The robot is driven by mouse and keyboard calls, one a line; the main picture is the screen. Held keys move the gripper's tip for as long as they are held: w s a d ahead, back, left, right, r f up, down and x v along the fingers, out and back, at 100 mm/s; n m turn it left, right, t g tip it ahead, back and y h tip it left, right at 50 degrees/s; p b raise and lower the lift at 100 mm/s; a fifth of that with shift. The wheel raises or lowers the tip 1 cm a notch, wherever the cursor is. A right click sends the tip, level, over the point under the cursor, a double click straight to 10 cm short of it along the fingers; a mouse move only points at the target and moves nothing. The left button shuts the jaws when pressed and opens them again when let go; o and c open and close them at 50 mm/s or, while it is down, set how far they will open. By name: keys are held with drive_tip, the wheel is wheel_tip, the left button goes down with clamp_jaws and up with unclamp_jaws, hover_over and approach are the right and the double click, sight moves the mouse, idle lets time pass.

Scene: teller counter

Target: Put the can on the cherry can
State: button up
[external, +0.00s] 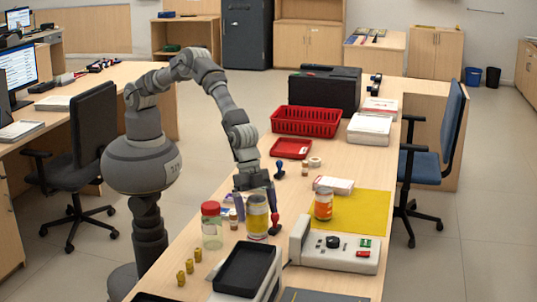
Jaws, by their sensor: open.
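A can with a yellowish label (257,221) stands upright on the counter, directly under my gripper. Another can, with an orange and white label (323,206), stands upright on the yellow mat (366,211) to the right. The labels are too small to read; the orange one may be the cherry can. My gripper (255,202) points down with its fingers apart, one on each side of the yellowish can's upper part. I cannot tell whether the fingers touch it. The can's top is partly hidden by the gripper.
A red-lidded jar (212,228) stands close left of the yellowish can, and a red-handled stamp (275,224) close right. A white device (335,246), black tray (244,268) and small yellow pieces (189,266) lie nearer. A red basket (304,122) stands farther back.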

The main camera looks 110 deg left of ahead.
drive_tip(key=a+r+n+t+p, duration=0.15)
drive_tip(key=a+r, duration=0.55)
drive_tip(key=r, duration=0.8)
drive_tip(key=a+r+n+t, duration=0.1)
drive_tip(key=a+r+t, duration=0.2)
drive_tip(key=a+r, duration=0.75)
drive_tip(key=a+r+n+t+p, duration=0.15)
drive_tip(key=a+r, duration=0.25)
drive_tip(key=r, duration=1.4)
drive_tip(key=s+a+r+n+t+y, duration=0.1)
drive_tip(key=s+a+r+t, duration=0.1)
drive_tip(key=s+a+r, duration=0.3)
drive_tip(key=s+a+r+n+t+y, duration=0.1)
drive_tip(key=s+a+r, duration=0.5)
drive_tip(key=r, duration=0.6)
drive_tip(key=s+a+r+n+t+y, duration=0.1)
drive_tip(key=s+a+r+n+t, duration=0.2)
drive_tip(key=s+a+r, duration=0.2)
wheel_tip(320, 180, up, 3)
drive_tip(key=shift+s+a+r, duration=0.15)
drive_tip(key=shift+s+a, duration=0.1)
drive_tip(key=shift+s, duration=0.3)
